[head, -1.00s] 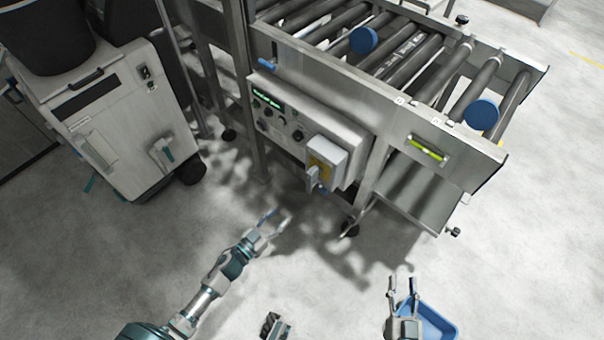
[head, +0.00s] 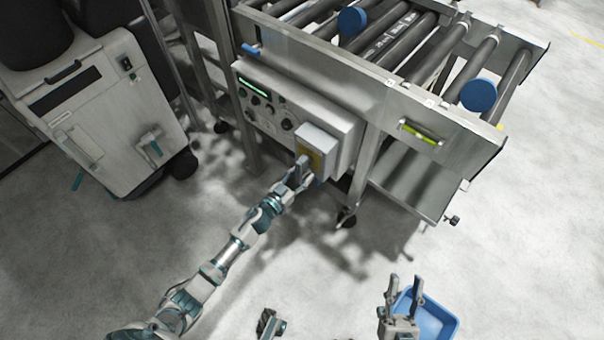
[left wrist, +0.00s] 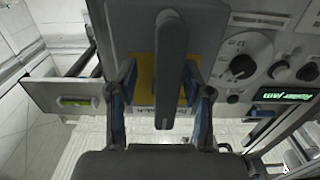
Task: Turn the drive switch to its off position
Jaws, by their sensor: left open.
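The drive switch is a grey box (head: 322,142) with a yellow plate (head: 313,160) at the right end of the control panel. In the left wrist view its long grey handle (left wrist: 168,75) stands in front of the yellow plate (left wrist: 145,85). My left gripper (head: 298,170) is at the handle. The left wrist view shows its two fingers (left wrist: 161,80) open, one on each side of the handle, with gaps between. The gripper partly hides the handle in the head view. My right gripper (head: 405,283) is open and empty at the lower right, away from the switch.
The control panel (head: 270,112) has several knobs and a green-lit display. A roller conveyor (head: 400,60) with blue discs stands above it. A blue tray (head: 440,322) lies beside my right gripper. A grey cabinet (head: 100,105) stands at left.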

